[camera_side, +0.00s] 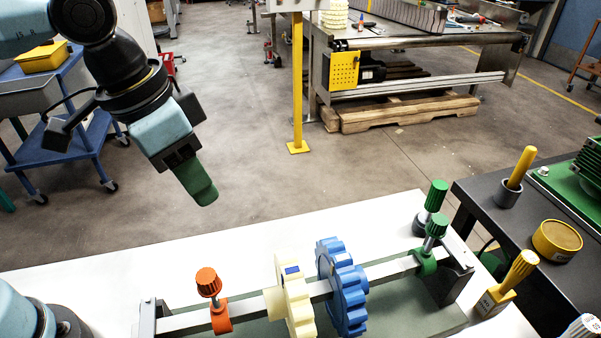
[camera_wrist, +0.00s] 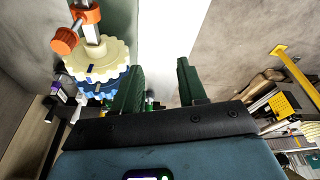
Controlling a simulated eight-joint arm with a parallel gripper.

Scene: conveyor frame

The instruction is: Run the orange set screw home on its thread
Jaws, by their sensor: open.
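The orange set screw (camera_side: 208,282) has a ribbed knob and stands upright on the orange collar (camera_side: 220,317), with a length of pale shank showing between knob and collar. The collar sits on the square bar (camera_side: 185,321) at its left part. In the wrist view the orange screw (camera_wrist: 65,40) and collar (camera_wrist: 88,14) are at the upper left. My gripper (camera_side: 200,190) with green fingers hangs well above the white table, above the screw and apart from it. In the wrist view my gripper (camera_wrist: 158,85) is open, with nothing between its fingers.
A cream gear (camera_side: 293,297) and a blue gear (camera_side: 343,288) are on the bar right of the orange collar. A green collar (camera_side: 427,262) with a green screw (camera_side: 437,225) is farther right.

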